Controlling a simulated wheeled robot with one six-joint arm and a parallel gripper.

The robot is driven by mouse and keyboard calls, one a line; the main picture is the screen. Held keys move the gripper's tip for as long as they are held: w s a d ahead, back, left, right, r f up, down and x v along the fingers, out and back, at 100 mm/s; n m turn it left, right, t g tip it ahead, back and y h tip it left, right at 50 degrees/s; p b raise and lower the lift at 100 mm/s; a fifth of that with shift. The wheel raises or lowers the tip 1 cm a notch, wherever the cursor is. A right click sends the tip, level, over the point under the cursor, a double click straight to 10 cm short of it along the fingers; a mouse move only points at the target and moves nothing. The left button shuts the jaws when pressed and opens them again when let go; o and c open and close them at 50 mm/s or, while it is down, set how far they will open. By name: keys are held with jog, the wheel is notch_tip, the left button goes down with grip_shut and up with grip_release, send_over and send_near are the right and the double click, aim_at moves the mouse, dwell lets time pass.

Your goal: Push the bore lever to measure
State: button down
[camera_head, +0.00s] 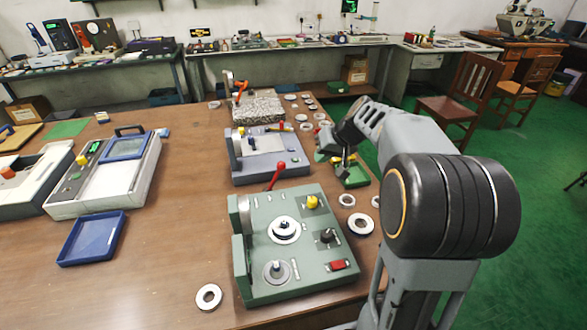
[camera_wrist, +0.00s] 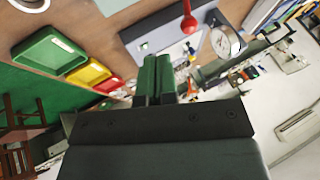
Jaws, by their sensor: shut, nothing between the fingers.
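A red lever with a ball end (camera_head: 279,168) rises between the green-grey fixture (camera_head: 300,265) and the blue-grey fixture (camera_head: 250,175) behind it; I cannot tell which one carries it. In the wrist view the red ball (camera_wrist: 189,24) shows beyond my fingers, a little right of them, against a grey-blue surface. My gripper (camera_head: 343,168) is to the right of the lever and apart from it, above a green tray (camera_head: 357,180). In the wrist view my gripper (camera_wrist: 157,62) has its two green fingers shut together with nothing between them. A dial gauge (camera_wrist: 224,42) stands to the right of the ball.
A ring (camera_head: 284,230) sits on the green-grey fixture. Loose rings (camera_head: 361,224) lie to its right, and one (camera_head: 208,297) lies at the front. A blue tray (camera_head: 92,238) and instrument cases stand left. Green, yellow and red trays (camera_wrist: 88,73) are left of my fingers.

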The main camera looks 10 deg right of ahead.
jog(key=w, duration=0.1)
jog(key=w+d, duration=0.1)
jog(key=d, duration=0.1)
jog(key=shift+w+f+t+y, duration=0.3)
jog(key=shift+w, duration=0.1)
jog(key=x, duration=1)
jog(key=shift+a+f, duration=0.1)
jog(key=shift+w+a+r+p, duration=0.1)
jog(key=shift+a+p, duration=0.25)
jog(key=shift+a, duration=0.6)
jog(key=shift+w+a+r+p, duration=0.15)
jog(key=shift+a+p, duration=0.2)
jog(key=shift+a, duration=0.65)
jog(key=shift+r, duration=0.1)
